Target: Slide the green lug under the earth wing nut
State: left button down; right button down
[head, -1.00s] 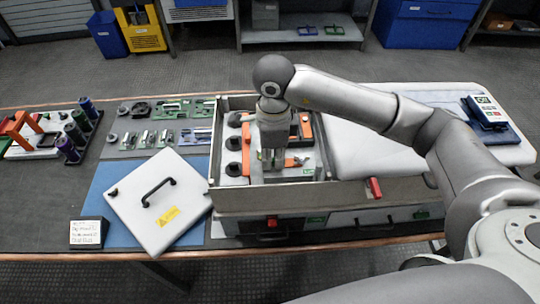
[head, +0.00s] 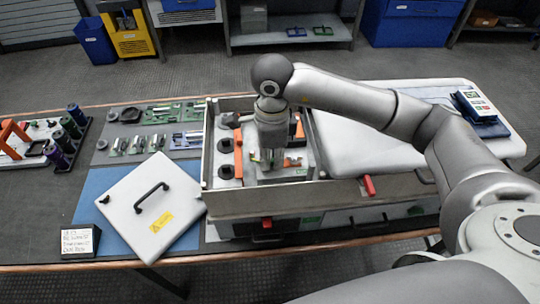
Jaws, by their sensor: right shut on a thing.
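My right gripper (head: 267,162) reaches down into the open metal box (head: 330,198) and points at its floor. It is shut on the green lug (head: 254,156), of which only a small green and yellow sliver shows at the fingertips. The rest of the lug is hidden by the fingers. A small orange-brass piece, which looks like the earth wing nut (head: 292,162), sits just right of the fingertips, near a green label. Whether the lug touches it is too small to tell. My left gripper is not in view.
Black round capacitor tops (head: 229,172) and orange bars (head: 238,150) stand inside the box beside my gripper. The box walls surround it closely. A white lid with a black handle (head: 152,197) lies on the blue mat at left. A red handle (head: 369,185) sticks out at front right.

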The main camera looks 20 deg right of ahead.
jog(key=c, duration=1.4)
grip_release()
jog(key=shift+d, duration=0.15)
jog(key=shift+r, duration=0.5)
notch_tip(320, 180, up, 11)
